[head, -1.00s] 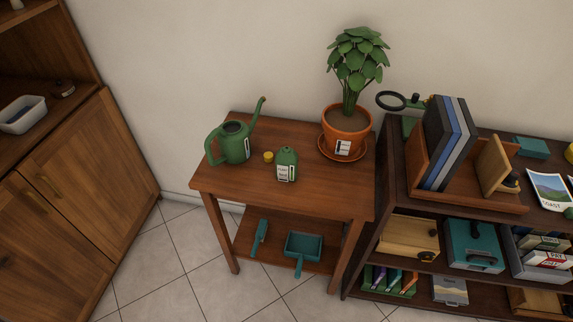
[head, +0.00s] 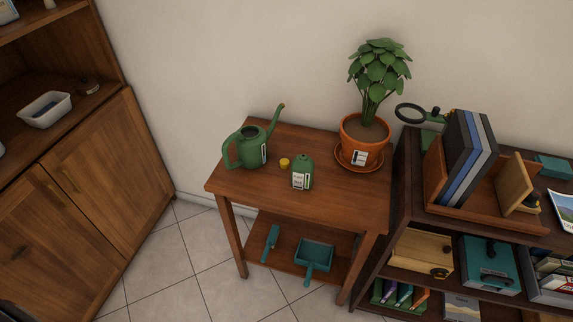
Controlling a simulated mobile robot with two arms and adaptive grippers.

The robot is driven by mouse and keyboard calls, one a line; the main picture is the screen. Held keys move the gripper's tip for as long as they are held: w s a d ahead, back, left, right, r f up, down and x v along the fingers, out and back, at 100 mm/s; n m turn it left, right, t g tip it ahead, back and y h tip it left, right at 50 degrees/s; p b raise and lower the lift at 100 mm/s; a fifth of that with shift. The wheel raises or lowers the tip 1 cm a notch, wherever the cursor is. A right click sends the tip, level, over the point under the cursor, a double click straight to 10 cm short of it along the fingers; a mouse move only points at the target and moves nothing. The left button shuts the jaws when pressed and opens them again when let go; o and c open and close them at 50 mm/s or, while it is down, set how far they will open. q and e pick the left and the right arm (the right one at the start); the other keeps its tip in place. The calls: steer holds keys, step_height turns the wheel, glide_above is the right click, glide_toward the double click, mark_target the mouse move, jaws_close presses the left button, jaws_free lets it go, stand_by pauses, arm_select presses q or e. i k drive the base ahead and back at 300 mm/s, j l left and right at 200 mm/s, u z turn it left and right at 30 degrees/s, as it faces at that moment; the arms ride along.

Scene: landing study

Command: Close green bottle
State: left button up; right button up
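The green bottle (head: 302,173) stands upright on the small wooden table (head: 336,199), with a white label on its front. No cap shows on its top. A small yellow cap (head: 284,163) lies on the table just left of the bottle, apart from it. Neither of my grippers shows in the head view.
A green watering can (head: 251,146) stands left of the cap, its spout pointing right. A potted plant (head: 364,137) on a saucer is at the back right. A teal dustpan (head: 314,255) and a teal brush (head: 271,243) lie on the lower shelf. The table's front is clear.

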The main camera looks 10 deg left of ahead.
mark_target(302, 167)
steer(key=z, duration=1.75)
steer(key=k+j, duration=0.2)
steer(key=j, duration=0.15)
steer(key=k+j, duration=0.45)
steer(key=j, duration=0.25)
steer(key=k+j, duration=0.25)
steer(key=j, duration=0.15)
steer(key=i+j, duration=0.15)
